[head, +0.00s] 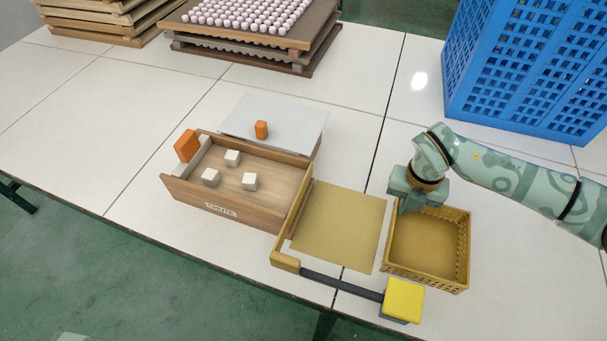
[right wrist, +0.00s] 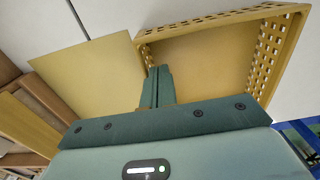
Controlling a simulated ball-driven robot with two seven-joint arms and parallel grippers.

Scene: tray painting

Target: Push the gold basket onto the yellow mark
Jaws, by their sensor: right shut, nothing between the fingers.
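The gold basket (head: 458,276) stands upright and empty on the table. It also shows in the right wrist view (right wrist: 265,62). The flat yellow mark (head: 340,222) lies just left of the basket, with the basket's left wall close to its right edge; it also shows in the right wrist view (right wrist: 90,78). My right gripper (head: 404,208) is shut and empty at the basket's far left corner. In the right wrist view its closed fingers (right wrist: 157,88) overlap the basket's wall; I cannot tell whether they touch it. My left gripper is not in view.
A wooden box (head: 222,209) with several white cubes stands left of the mark. A bar with a yellow block (head: 403,298) lies in front of the mark and basket. A blue crate (head: 530,70) stands at the back right. Stacked trays (head: 247,50) stand at the back.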

